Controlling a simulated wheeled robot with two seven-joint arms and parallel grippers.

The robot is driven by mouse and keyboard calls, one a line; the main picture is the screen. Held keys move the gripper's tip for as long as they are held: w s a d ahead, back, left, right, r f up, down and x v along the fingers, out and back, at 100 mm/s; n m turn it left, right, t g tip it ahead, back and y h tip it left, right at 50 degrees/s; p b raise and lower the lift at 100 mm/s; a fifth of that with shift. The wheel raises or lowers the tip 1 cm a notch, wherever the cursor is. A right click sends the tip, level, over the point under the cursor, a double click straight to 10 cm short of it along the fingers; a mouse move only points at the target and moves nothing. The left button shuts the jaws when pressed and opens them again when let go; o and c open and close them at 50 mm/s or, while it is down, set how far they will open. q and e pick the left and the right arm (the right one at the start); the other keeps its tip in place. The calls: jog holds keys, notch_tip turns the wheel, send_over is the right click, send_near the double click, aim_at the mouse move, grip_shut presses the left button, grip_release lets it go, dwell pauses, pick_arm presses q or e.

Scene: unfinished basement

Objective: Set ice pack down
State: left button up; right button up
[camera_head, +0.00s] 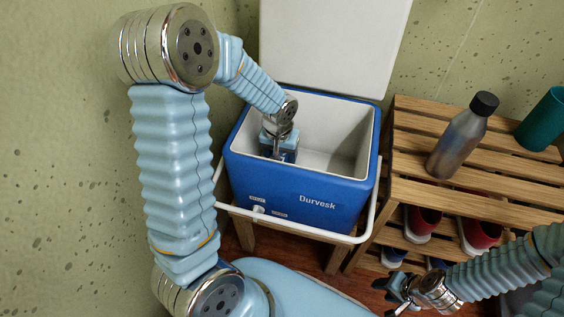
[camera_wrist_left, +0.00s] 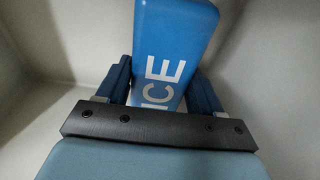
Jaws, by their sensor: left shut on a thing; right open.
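The blue ice pack (camera_wrist_left: 172,40), with white letters "ICE", is between the fingers of my left gripper (camera_wrist_left: 158,88) in the left wrist view. The gripper is shut on it. In the head view my left gripper (camera_head: 277,152) reaches down inside the open blue cooler (camera_head: 300,204), at the left part of its white interior. The ice pack is mostly hidden there by the gripper and the cooler wall. White cooler walls surround the pack in the wrist view; I cannot tell whether it touches the floor. My right gripper (camera_head: 396,298) is open and empty, low at the lower right.
The cooler's white lid (camera_head: 335,45) stands open at the back. The right side of the cooler interior looks free. To the right, a wooden slatted rack (camera_head: 410,165) holds a metal bottle (camera_head: 462,137) and a teal cup (camera_head: 543,121), with shoes (camera_head: 422,222) below.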

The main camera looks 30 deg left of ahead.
pick_arm(q)
jog(key=shift+f, duration=1.4)
jog(key=shift+f+b, duration=0.2)
jog(key=shift+b, duration=0.2)
jog(key=o, duration=1.4)
jog(key=shift+r+p, duration=0.35)
jog(key=r, duration=0.4)
jog(key=s+r+p, duration=0.1)
jog(key=r, duration=0.6)
jog(key=shift+s+d+r+p, duration=0.2)
jog(key=shift+r+p, duration=0.15)
jog(key=shift+p, duration=0.05)
